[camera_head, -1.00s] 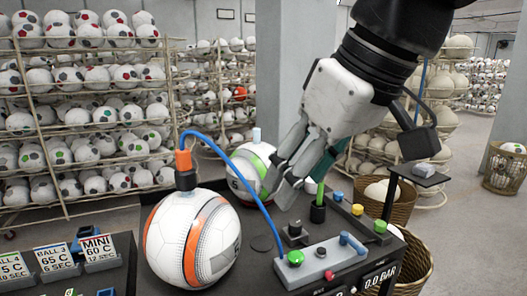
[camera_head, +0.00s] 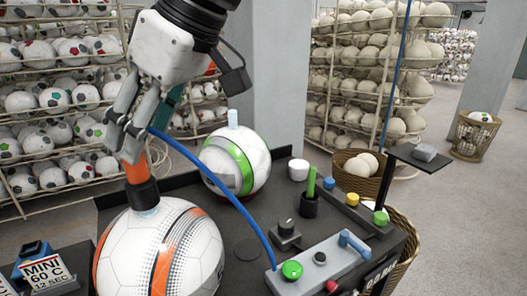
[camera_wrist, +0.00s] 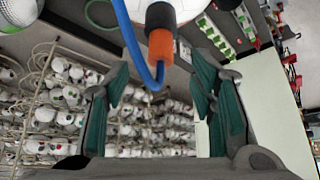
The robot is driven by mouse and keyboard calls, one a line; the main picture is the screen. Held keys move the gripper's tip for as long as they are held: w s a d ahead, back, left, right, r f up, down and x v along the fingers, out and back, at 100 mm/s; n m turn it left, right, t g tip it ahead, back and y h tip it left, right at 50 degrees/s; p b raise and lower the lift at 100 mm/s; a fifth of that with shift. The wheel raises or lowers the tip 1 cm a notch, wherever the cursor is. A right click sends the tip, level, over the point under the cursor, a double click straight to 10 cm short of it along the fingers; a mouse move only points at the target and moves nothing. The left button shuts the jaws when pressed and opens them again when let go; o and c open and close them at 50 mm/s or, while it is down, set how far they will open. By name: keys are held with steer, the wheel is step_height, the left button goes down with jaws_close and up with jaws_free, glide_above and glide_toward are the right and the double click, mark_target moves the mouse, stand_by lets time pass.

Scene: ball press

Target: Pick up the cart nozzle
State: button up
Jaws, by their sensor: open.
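The cart nozzle (camera_head: 137,170) has an orange upper part and a black collar, with a blue hose (camera_head: 215,180) leaving its top. It stands upright on top of a white ball with orange bands (camera_head: 150,255). In the wrist view the nozzle (camera_wrist: 161,45) is at the top centre, with the hose beside it and the ball behind. My gripper (camera_head: 130,138) is open at the nozzle's upper end. In the wrist view its teal-padded fingers (camera_wrist: 160,85) are spread wide, with the nozzle's end near the gap. I cannot tell whether they touch it.
A white and green ball (camera_head: 213,160) with a pale blue plug stands behind on the dark cart (camera_head: 245,220). A grey control box (camera_head: 320,265) with a green button, a black knob (camera_head: 285,232) and a green-tipped holder (camera_head: 310,195) are to the right. A sign (camera_head: 45,270) stands front left.

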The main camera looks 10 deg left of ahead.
mark_target(139, 180)
steer(key=shift+p+x, duration=0.65)
steer(key=shift+x, duration=2.55)
jaws_close()
